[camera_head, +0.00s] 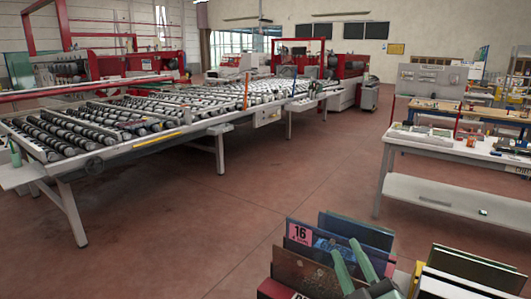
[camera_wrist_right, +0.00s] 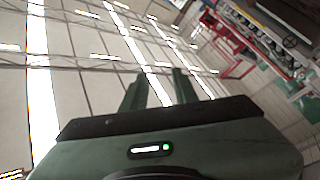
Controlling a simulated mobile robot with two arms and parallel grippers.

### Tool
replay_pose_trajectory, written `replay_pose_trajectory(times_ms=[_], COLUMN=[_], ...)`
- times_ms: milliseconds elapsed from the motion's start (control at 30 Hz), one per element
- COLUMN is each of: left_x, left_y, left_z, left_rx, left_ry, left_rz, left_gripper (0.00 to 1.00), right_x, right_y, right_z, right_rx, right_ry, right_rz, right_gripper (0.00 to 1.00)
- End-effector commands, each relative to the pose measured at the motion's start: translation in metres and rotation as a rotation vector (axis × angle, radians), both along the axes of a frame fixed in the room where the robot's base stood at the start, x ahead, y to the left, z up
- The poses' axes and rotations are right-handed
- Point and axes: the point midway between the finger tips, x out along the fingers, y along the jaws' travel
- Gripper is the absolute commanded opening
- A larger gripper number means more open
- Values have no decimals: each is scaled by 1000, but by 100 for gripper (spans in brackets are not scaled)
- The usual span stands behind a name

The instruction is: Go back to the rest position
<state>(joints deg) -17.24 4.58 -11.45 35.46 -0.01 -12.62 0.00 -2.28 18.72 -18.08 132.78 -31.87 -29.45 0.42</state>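My right gripper (camera_head: 352,258) shows at the bottom of the head view, its two green fingers pointing up in front of a rack of upright panels. In the right wrist view, the fingers of my right gripper (camera_wrist_right: 159,86) stand apart with an empty gap between them, and the ceiling shows behind. The gripper is open and holds nothing. My left gripper is not in view.
A long roller table (camera_head: 120,118) fills the left and middle. A white workbench (camera_head: 440,148) with small items stands at the right. Panels, one with a pink "16" label (camera_head: 300,234), stand close in front. The red floor (camera_head: 270,185) between is clear.

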Motion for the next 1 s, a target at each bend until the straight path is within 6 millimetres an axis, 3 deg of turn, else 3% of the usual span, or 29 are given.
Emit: replay_pose_trajectory(times_ms=[33, 100, 167, 300, 500, 767, 1000], left_x=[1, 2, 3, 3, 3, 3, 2], left_y=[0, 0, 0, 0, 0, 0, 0], left_z=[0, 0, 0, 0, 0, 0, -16], left_rx=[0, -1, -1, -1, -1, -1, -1], left_ry=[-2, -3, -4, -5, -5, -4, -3], left_rz=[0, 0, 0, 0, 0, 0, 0], left_gripper=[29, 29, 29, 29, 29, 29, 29], right_x=[-6, -19, -37, -94, -172, -261, -248], right_y=[-15, -32, -43, -54, -53, -43, -41], right_z=[-38, -87, -129, -209, -273, -311, -398], right_rx=[70, 150, 212, 319, 404, 462, 452], right_ry=[141, 326, 483, 817, 1155, 1483, 1517], right_rz=[-53, -120, -171, -267, -345, -399, -408], right_gripper=[29, 29, 29, 29, 29, 29, 29])
